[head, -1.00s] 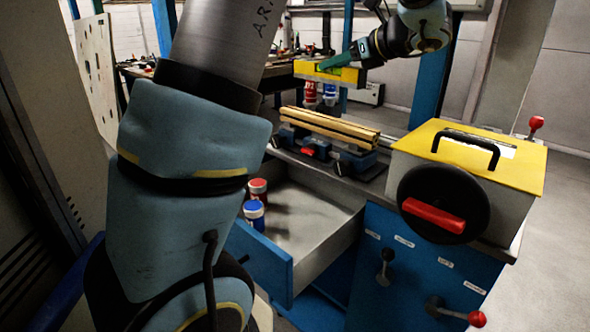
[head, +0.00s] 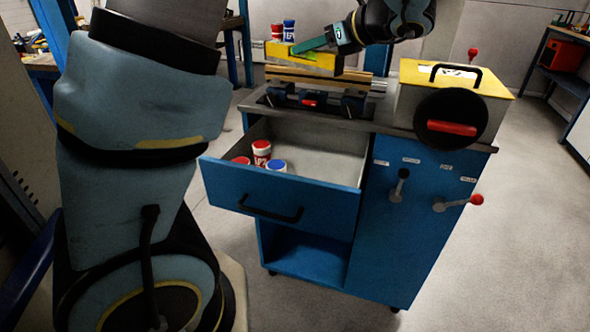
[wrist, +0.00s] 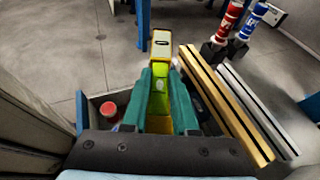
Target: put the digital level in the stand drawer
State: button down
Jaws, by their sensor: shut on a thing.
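The digital level is a yellow bar (head: 303,58) held up near the wooden bars in the head view; its yellow end and green face show in the wrist view (wrist: 160,48). My gripper (head: 318,44) is shut on it, with teal fingers on both sides of it in the wrist view (wrist: 163,88). The stand is a blue cabinet (head: 420,240). Its drawer (head: 280,203) is pulled open at the upper left, below the level's height. Several red and blue cans (head: 262,153) stand at its left side; the right part of its floor is bare.
Wooden bars (head: 330,80) lie across clamps on the stand top, close beside the level in the wrist view (wrist: 222,105). A yellow-topped box (head: 455,78) with a black wheel stands at right. A red can (head: 277,33) and a blue can (head: 289,31) stand behind the level.

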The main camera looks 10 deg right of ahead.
notch_tip(320, 180, down, 27)
jog(key=shift+f+p, duration=0.1)
jog(key=shift+p, duration=1.15)
jog(key=shift+f, duration=0.1)
jog(key=shift+f, duration=0.15)
jog(key=shift+f+b, duration=0.5)
jog(key=c, duration=0.7)
grip_release()
jog(key=shift+r, duration=0.1)
